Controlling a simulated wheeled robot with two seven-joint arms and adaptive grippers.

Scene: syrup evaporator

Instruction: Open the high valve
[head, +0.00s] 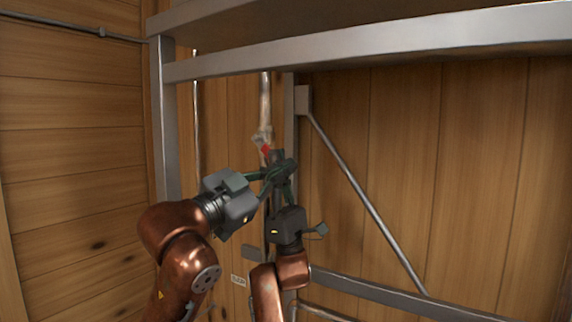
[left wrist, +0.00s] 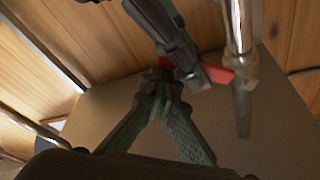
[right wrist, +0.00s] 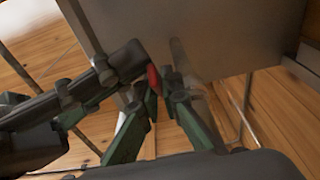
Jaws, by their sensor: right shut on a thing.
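The high valve's red handle (head: 265,149) shows in the head view against a vertical pipe (head: 265,100), just above both grippers. My right gripper (head: 281,165) reaches up from below. In the right wrist view its fingers (right wrist: 163,90) are shut on the red handle (right wrist: 153,78), with red showing between the tips. My left gripper (head: 275,173) comes in from the left, its fingertips crowded against the right gripper's. In the left wrist view its fingers (left wrist: 160,82) meet at the tips, next to the red handle (left wrist: 218,74). The grippers hide much of the valve body.
A grey metal frame stands around the valve, with a horizontal beam (head: 370,42) above and a diagonal brace (head: 365,200) to the right. A left post (head: 164,120) stands beside the left arm. Wooden plank walls (head: 450,150) lie behind. The two arms are very close together.

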